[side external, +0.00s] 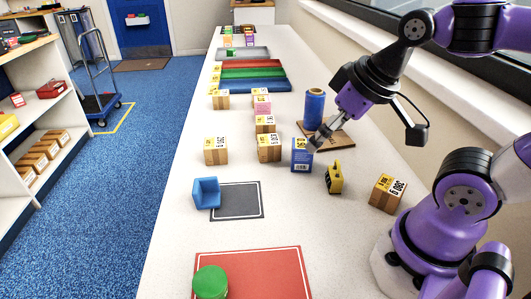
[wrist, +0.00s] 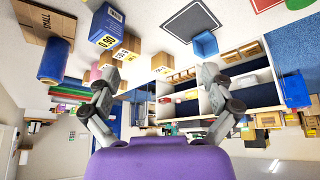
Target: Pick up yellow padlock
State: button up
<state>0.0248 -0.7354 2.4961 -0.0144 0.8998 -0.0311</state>
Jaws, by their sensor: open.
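The yellow padlock (side external: 334,178) stands upright on the white table in the side view, with dark markings on its face. It is just right of a blue box (side external: 301,155) with a yellow top label. My gripper (side external: 318,140) is open and empty, close to the blue box's upper right and up-left of the padlock in the picture. Its two spread fingers (wrist: 160,78) show in the wrist view with nothing between them. I cannot make out the padlock in the wrist view.
A blue cylinder (side external: 314,108) stands on a brown board behind my gripper. A carton (side external: 387,193) is right of the padlock, and several cartons stand to the left. A blue holder (side external: 206,193) is by the grey mat (side external: 236,205). The table in front of the padlock is clear.

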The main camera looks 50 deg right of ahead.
jog(key=d+f+n+g, duration=0.2)
jog(key=d+f+n, duration=0.1)
jog(key=d, duration=0.2)
jog(key=n+y, duration=0.3)
jog(key=n, duration=0.2)
send_near(336, 176)
jog(key=x, duration=0.2)
jog(key=d+x, duration=0.1)
jog(key=x, duration=0.2)
jog(key=shift+w+f, duration=0.1)
jog(key=shift+f, duration=0.2)
jog(key=x, duration=0.5)
jog(key=shift+w+d+f, duration=0.2)
jog(key=shift+f, duration=0.15)
jog(key=c, duration=1.5)
